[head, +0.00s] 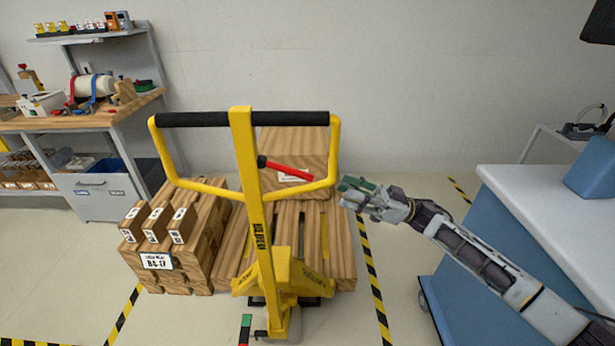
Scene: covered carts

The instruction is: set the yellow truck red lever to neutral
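The yellow pallet truck (243,160) stands upright in the middle of the head view, with a loop handle and a black grip bar across the top. Its red lever (289,171) sticks out to the right from a dark pivot on the yellow column, inside the loop, and slopes slightly down toward its tip. My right gripper (345,194) is just right of the handle loop's lower right side, a short way beyond the lever's tip and apart from it. Its fingertips point left and look parted, with nothing between them. My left gripper is out of view.
A stack of labelled crates (190,257) is at left. A blue cart with a white top (540,195) is at right, under my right arm. A workbench (110,113) is far left.

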